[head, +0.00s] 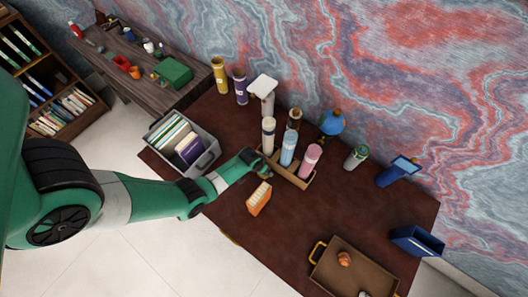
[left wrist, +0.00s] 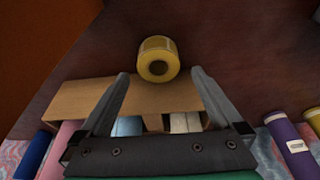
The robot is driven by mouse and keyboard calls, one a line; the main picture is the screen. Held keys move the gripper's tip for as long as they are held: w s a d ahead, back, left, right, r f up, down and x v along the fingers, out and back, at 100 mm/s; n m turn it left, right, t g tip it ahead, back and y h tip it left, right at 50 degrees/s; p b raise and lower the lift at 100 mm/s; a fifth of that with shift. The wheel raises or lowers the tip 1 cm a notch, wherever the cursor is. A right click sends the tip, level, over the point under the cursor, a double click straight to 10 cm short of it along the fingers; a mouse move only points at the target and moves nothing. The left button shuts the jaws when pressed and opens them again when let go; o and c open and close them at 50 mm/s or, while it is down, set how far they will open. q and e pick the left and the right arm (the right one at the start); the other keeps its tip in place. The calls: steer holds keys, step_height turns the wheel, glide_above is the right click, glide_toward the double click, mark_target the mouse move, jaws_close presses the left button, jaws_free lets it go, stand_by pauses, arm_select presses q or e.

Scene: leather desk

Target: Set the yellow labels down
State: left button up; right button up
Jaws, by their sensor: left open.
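The yellow labels are a roll (left wrist: 157,58) with a dark core, just beyond my fingertips in the left wrist view. The roll appears to sit on the brown desk beside a cardboard bottle carrier (left wrist: 82,98). My left gripper (left wrist: 160,74) is open, with its two fingers apart and the roll in line with the gap. In the head view my left gripper (head: 257,160) is low over the desk at the left end of the carrier (head: 297,181); the roll cannot be made out there. My right gripper is in neither view.
The carrier holds several bottles, including a pink one (head: 310,160). An orange card box (head: 258,199) stands just in front of my gripper. A grey file bin (head: 207,160) is at left. A tray (head: 338,282) with handles lies front right. The desk's middle right is clear.

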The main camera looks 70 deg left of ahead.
arm_select(q)
steer(key=b+x, duration=0.2)
steer(key=x, duration=0.2)
steer(key=shift+d+f+b, duration=0.15)
steer(key=shift+f+b, duration=0.15)
steer(key=shift+b, duration=0.1)
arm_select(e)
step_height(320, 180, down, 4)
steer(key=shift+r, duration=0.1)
arm_select(q)
steer(key=c, duration=1.5)
step_height(320, 180, up, 18)
steer(key=p, duration=1.7)
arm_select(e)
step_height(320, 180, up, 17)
